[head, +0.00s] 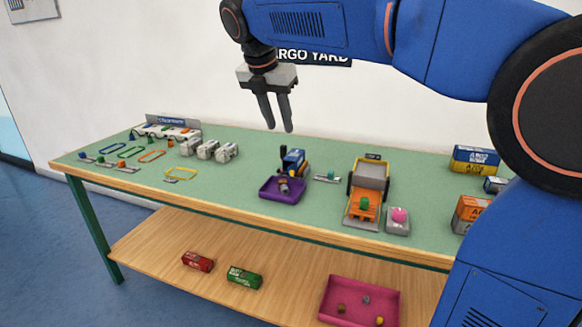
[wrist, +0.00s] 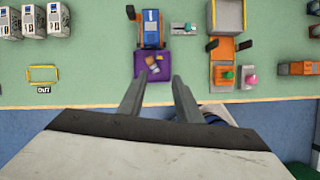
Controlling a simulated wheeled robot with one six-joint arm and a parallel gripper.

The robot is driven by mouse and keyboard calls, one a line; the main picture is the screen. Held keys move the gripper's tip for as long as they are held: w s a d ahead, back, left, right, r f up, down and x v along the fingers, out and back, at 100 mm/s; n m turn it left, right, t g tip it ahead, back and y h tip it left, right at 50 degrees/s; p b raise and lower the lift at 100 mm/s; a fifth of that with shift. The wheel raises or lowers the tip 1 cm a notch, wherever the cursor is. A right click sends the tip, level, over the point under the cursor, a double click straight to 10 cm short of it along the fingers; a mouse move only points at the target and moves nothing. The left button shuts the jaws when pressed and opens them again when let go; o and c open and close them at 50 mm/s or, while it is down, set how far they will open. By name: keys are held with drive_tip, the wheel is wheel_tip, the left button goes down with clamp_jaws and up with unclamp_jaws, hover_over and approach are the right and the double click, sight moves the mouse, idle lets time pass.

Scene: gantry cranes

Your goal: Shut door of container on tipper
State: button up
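A blue container (head: 293,161) sits on a small tipper on the green table, behind a purple tray (head: 270,192). The container also shows in the wrist view (wrist: 151,30), with the tray (wrist: 140,66) at its near end. A few small brown and pale items lie in the tray. The container's door is too small to make out clearly, so I cannot tell how far it stands open. My gripper (head: 279,127) is open and empty, pointing down, high above the table. In the wrist view its fingertips (wrist: 157,84) appear over the tray's near edge.
An orange and grey hopper unit (head: 371,177) with a green knob stands to the right, beside a pink button box (head: 398,220). White units (head: 208,149) stand to the left. Stacked containers (head: 474,160) are at the right. A lower shelf (head: 165,235) holds boxes and a pink tray.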

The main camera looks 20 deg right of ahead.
sight(292, 170)
drive_tip(key=x, duration=1.7)
drive_tip(key=shift+f, duration=0.2)
drive_tip(key=shift+c, duration=0.3)
